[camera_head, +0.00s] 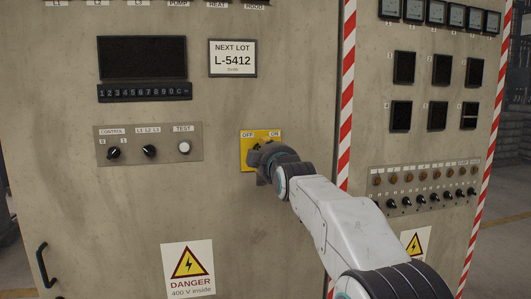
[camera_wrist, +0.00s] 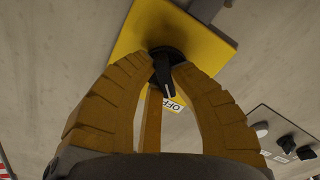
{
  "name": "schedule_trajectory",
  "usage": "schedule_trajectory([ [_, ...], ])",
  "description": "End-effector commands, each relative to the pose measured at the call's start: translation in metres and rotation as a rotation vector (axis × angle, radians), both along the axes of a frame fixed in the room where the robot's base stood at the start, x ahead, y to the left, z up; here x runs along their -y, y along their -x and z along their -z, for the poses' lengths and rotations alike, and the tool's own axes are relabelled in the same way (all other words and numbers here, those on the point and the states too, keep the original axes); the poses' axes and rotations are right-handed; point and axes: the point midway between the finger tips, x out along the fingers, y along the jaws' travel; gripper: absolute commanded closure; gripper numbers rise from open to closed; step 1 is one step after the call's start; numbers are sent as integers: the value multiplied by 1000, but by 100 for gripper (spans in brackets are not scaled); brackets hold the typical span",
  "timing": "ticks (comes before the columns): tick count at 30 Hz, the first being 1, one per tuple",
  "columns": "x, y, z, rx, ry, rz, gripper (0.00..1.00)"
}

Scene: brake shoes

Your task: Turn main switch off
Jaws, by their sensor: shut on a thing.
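The main switch is a black handle (camera_wrist: 164,72) on a yellow plate (camera_head: 246,155), with an OFF label at its upper left and an ON label at its upper right in the head view. There my gripper (camera_head: 258,160) covers the handle. In the wrist view the yellow plate (camera_wrist: 210,40) appears turned, and my gripper's fingers (camera_wrist: 163,70) are shut on the handle, one on each side. The handle's end appears close to the OFF label (camera_wrist: 173,105) there. The ON label is not visible in the wrist view, and the exact handle angle is hard to tell.
Left of the switch is a control panel (camera_head: 148,144) with two black knobs and a white button. Above is a lot sign (camera_head: 232,58); below is a danger sign (camera_head: 188,268). A row of small switches (camera_head: 425,190) lies right of the striped edge (camera_head: 346,100).

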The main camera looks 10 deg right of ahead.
Motion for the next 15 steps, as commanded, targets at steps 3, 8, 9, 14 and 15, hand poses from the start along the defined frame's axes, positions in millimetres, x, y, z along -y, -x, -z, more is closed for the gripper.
schedule_trajectory([
  [3, -1, 0, -3, 7, 0, -2, 73],
  [8, -1, 0, -2, 4, 0, -1, 59],
  [9, -1, 0, -2, 4, 0, -1, 55],
  [14, 0, 0, -1, 2, 0, -1, 54],
  [15, 0, 0, -1, 2, 0, -1, 54],
])
